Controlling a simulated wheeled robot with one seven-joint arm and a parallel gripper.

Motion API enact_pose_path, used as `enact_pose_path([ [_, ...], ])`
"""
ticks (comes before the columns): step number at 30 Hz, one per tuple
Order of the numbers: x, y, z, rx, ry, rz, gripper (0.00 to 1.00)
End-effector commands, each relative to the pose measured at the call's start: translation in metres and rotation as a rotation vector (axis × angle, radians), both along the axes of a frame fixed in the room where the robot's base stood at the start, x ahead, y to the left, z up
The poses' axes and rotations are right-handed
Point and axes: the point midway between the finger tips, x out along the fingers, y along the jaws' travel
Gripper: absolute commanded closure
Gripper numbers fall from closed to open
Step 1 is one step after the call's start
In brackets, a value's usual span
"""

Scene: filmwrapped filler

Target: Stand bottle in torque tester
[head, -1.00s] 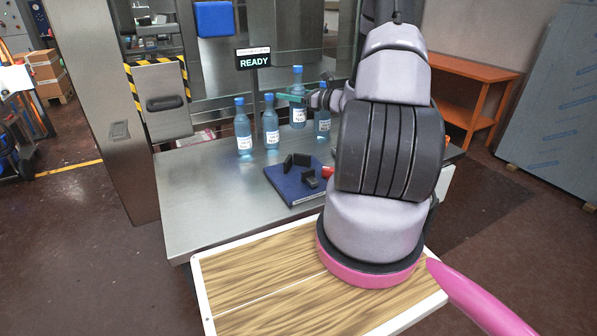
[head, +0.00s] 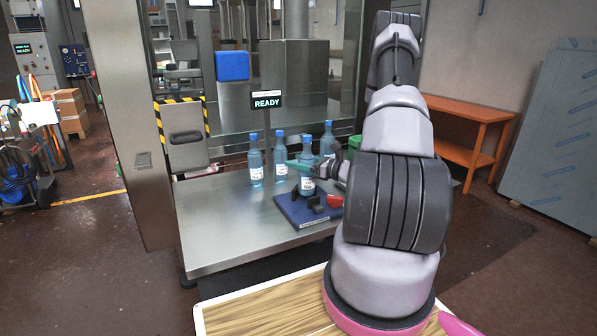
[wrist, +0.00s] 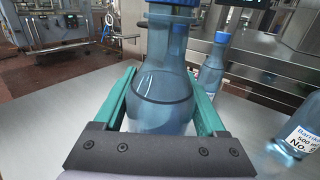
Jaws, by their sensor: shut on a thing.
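My gripper (head: 304,165) is shut on a blue, translucent bottle (head: 307,184) with a blue cap and white label. The held bottle is upright, and its body fills the space between the teal fingers in the wrist view (wrist: 165,90). The torque tester (head: 290,209) is a blue plate with black upright pegs and a red part, near the front of the steel table. In the head view the held bottle's lower end lines up with the pegs. I cannot tell whether it touches the plate; its base is hidden in the wrist view.
More similar bottles stand behind on the steel table (head: 215,225): one at left (head: 255,161), one beside it (head: 280,158), one at right (head: 327,141). A READY sign (head: 267,102) stands behind them. The table's left part is clear. A wooden-topped surface (head: 265,312) is in front.

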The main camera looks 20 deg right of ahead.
Motion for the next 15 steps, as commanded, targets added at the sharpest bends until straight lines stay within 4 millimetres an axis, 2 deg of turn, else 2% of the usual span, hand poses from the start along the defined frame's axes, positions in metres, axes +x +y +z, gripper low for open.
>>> enact_pose_path([
  [3,0.000,0.000,-0.019,0.003,0.002,-0.001,1.00],
  [6,0.000,0.000,-0.026,0.001,0.001,-0.001,1.00],
  [15,0.000,0.000,-0.028,0.000,0.000,-0.001,1.00],
])
